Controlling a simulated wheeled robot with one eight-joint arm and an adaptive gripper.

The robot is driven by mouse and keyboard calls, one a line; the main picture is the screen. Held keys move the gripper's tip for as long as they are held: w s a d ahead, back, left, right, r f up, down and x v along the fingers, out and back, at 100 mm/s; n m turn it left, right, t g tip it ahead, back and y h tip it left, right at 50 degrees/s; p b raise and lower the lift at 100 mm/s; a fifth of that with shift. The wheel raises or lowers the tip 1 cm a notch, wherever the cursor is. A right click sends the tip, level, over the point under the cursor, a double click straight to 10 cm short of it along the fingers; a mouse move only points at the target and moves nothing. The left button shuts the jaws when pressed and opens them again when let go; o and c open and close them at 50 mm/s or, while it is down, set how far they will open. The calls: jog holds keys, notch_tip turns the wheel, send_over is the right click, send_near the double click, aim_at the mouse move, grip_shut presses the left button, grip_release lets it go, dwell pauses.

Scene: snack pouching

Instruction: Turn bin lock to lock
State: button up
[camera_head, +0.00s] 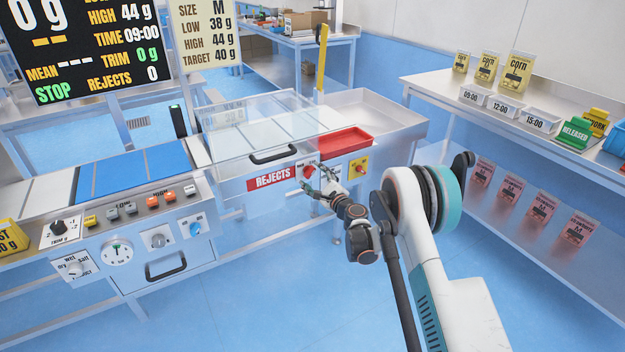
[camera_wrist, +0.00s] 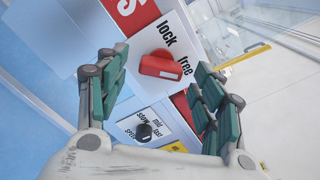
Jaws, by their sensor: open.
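The bin lock is a red knob (camera_wrist: 160,66) on a white plate marked "lock" and "free". In the wrist view its long bar lies nearly level, its right end toward "free" and "lock" above it. My gripper (camera_wrist: 161,76) is open, with one teal-padded finger on each side of the knob in that view; I cannot tell whether either touches it. In the head view my gripper (camera_head: 321,187) is at the front panel beside the red REJECTS label (camera_head: 272,178) and partly covers the knob (camera_head: 308,171). The clear-covered reject bin (camera_head: 250,135) is above.
A black speed knob (camera_wrist: 144,131) sits close to the lock in the wrist view. A red tray (camera_head: 344,142) lies on the bench above, and a yellow plate with a red button (camera_head: 358,168) is to the right. The floor (camera_head: 270,290) in front is clear.

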jog(key=shift+x, duration=0.9)
jog(key=shift+c, duration=0.3)
jog(key=c, duration=1)
